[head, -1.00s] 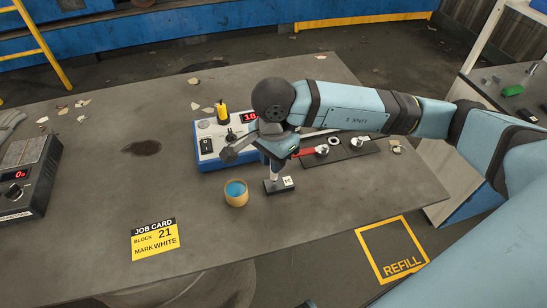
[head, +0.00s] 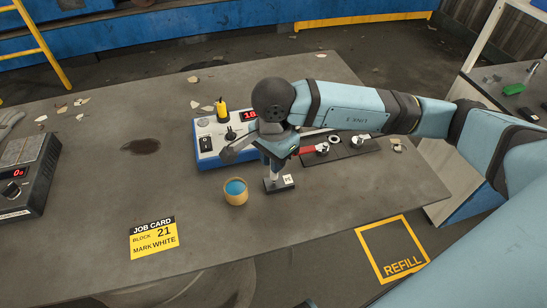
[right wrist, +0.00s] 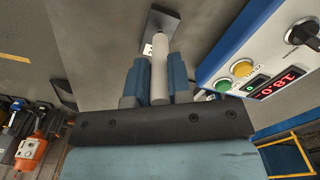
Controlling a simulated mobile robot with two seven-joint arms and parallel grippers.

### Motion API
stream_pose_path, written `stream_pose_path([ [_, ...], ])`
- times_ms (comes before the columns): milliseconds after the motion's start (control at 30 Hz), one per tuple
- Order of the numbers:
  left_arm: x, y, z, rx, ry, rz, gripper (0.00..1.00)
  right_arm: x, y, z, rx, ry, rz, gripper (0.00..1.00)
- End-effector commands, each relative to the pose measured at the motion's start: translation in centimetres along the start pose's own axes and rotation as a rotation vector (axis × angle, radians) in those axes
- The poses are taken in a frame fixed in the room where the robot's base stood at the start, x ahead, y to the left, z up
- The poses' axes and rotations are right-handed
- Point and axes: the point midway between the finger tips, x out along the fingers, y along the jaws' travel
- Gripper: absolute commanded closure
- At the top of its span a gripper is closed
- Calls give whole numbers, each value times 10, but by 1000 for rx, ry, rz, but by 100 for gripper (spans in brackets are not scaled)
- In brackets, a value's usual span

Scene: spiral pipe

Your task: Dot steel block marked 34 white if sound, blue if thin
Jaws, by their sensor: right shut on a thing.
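A small dark steel block (head: 280,187) with a white label lies on the table, and its number is too small to read. My right gripper (head: 272,168) is directly above it, pointing down and shut on a pale rod. In the right wrist view the gripper (right wrist: 159,78) holds the rod (right wrist: 159,82) between its fingers, the far end over or on the block (right wrist: 159,20); I cannot tell if they touch. A pot (head: 236,198) of blue paint stands left of the block. A job card (head: 154,239) reads block 21, mark white. My left gripper is out of view.
A blue and white instrument (head: 207,158) with a lit red display stands behind the block. A dark strip (head: 340,154) with round metal parts and a red handle (head: 308,150) lies to the right. Another display unit (head: 35,190) is at far left. The front table area is mostly clear.

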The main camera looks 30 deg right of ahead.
Motion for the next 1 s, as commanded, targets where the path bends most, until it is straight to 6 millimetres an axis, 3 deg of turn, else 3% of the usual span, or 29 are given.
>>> stream_pose_path([
  [1000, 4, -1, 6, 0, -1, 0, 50, 2, 0, 0, 0, 0, 0, 100],
])
